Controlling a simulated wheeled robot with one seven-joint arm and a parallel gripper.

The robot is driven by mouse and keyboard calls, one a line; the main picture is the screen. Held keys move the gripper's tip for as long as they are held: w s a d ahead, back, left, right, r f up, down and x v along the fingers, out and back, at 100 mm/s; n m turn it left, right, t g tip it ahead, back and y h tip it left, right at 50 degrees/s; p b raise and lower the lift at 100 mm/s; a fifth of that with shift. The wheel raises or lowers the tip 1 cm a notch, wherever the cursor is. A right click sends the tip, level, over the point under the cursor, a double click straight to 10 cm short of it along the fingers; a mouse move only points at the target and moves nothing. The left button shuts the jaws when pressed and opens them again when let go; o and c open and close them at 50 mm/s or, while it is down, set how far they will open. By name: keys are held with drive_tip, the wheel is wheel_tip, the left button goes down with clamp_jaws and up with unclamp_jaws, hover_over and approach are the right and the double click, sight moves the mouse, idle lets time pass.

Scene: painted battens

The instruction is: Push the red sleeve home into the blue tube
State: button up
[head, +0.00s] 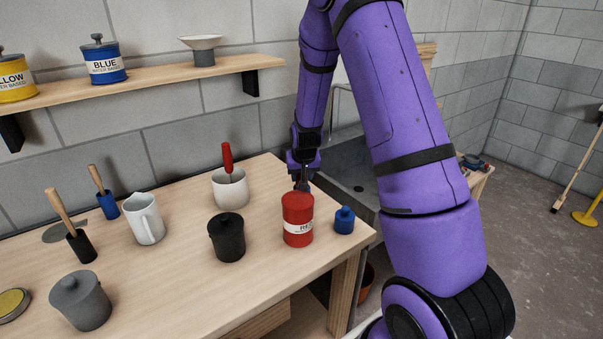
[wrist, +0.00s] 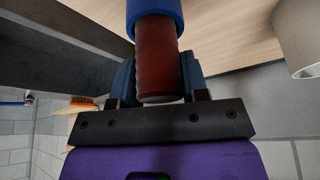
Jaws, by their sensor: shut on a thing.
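In the wrist view the red sleeve (wrist: 157,55) stands between the two fingers of my gripper (wrist: 157,80). The fingers are shut on it, one on each side. The far end of the sleeve meets the blue tube (wrist: 155,14), which is wider and appears to surround that end. Much of the red length still shows outside the tube's rim. How deep the sleeve sits inside is hidden. In the head view my gripper (head: 303,175) is low over the right part of the bench, behind the red paint tin. The sleeve and tube cannot be made out there.
The red tin (head: 298,228) and a small blue pot (head: 344,220) stand near the bench's right edge. A white mug with a red-handled tool (head: 230,190) is left of my gripper. A dark lidded pot (head: 227,240) stands nearer. A sink (head: 350,165) lies beyond the bench.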

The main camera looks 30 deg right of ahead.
drive_tip(key=shift+f, duration=0.1)
drive_tip(key=o, duration=1)
drive_tip(key=v, duration=1)
drive_tip(key=shift+s+r, duration=0.2)
drive_tip(key=shift+r, duration=0.1)
drive_tip(key=shift+a+r, duration=0.1)
